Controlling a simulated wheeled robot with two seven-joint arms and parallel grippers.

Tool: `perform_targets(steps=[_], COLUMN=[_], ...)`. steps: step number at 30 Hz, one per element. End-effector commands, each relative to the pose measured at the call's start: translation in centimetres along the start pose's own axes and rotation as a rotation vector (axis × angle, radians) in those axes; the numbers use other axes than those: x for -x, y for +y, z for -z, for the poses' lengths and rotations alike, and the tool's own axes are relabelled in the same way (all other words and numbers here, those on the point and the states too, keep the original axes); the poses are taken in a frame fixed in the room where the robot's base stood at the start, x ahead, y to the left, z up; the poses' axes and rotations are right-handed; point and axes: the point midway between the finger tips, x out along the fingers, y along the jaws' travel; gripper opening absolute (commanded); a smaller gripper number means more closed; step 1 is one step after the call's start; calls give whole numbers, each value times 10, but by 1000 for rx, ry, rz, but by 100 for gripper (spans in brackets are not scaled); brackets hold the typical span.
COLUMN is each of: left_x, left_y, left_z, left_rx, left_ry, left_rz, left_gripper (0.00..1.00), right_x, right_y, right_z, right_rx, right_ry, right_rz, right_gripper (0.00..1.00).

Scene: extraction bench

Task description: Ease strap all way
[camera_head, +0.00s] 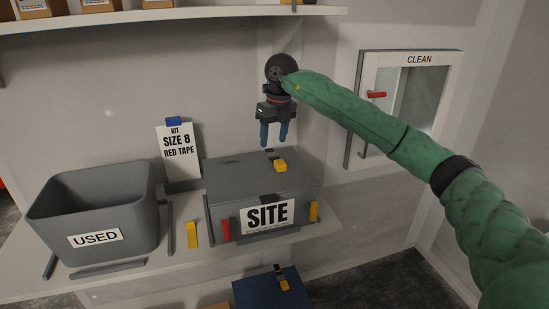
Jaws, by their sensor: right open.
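A grey box marked SITE (232,172) stands on the bench. A yellow piece with a short black part (280,166) sits on its top. A red tab (225,229) is at its front left and a yellow tab (314,211) at its front right. I cannot tell for sure which of these is the strap. My right gripper (273,138), with blue fingers, points down above the back of the box. My left gripper is not in view.
A grey bin marked USED (97,205) stands left on the bench (150,270). A card (179,150) stands behind, and a loose yellow piece (192,234) is between bin and box. A CLEAN cabinet (368,75) is at right, a shelf (180,17) above, a blue case (258,292) below.

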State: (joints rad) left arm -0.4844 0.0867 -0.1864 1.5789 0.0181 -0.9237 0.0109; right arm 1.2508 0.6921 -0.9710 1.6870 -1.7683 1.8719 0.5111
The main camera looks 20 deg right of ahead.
Motion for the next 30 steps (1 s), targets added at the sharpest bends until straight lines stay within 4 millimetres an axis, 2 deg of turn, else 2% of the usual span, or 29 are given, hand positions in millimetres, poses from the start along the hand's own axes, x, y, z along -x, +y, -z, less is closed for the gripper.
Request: perform_targets(steps=[3, 6, 14, 30], left_x=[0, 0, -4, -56], left_y=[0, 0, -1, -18], left_z=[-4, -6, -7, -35], left_rx=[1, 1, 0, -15], left_ry=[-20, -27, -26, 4], left_rz=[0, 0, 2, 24], left_gripper=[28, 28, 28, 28], right_x=[0, 1, -4, -64], right_y=[-10, -13, -13, -17], right_z=[11, 16, 17, 22], right_rx=[-172, -273, -353, -349], right_ry=[50, 72, 73, 73], right_rz=[59, 80, 83, 81], right_gripper=[53, 53, 53, 53])
